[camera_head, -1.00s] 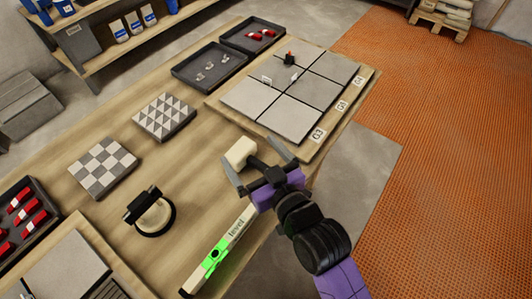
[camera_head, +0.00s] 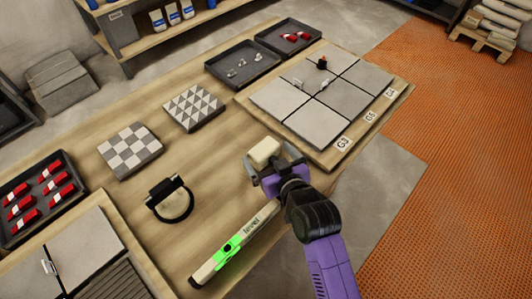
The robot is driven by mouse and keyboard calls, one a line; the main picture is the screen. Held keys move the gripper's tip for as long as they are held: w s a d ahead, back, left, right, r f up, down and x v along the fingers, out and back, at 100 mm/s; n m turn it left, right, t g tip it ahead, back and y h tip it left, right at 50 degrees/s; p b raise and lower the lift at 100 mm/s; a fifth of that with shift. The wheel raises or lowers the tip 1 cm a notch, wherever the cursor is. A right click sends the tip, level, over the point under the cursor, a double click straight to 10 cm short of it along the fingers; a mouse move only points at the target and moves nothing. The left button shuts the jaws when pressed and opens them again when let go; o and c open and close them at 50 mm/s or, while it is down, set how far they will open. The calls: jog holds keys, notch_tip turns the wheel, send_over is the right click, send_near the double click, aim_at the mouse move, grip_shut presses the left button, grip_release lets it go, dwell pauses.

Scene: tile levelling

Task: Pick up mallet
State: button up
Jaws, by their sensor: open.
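The mallet (camera_head: 265,152) lies on the wooden table near its right edge, left of the tile board. Its cream, block-shaped head shows; most of its handle is hidden behind my gripper. My gripper (camera_head: 274,164) is open over the mallet, its fingers spread to either side just behind the head. I cannot tell whether the fingers touch the mallet.
A green-and-white level (camera_head: 235,243) lies close to the left of my arm. A tile board (camera_head: 341,152) with grey tiles stands to the right. A black-handled round tool (camera_head: 172,200), patterned tiles (camera_head: 131,150) and a tray of red wedges (camera_head: 68,209) lie leftward.

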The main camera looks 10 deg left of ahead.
jog(key=shift+w+a+f, duration=0.25)
jog(key=shift+w+f, duration=0.05)
jog(key=shift+w, duration=0.25)
jog(key=c, duration=1.6)
jog(key=shift+r, duration=0.15)
jog(key=shift+c, duration=0.5)
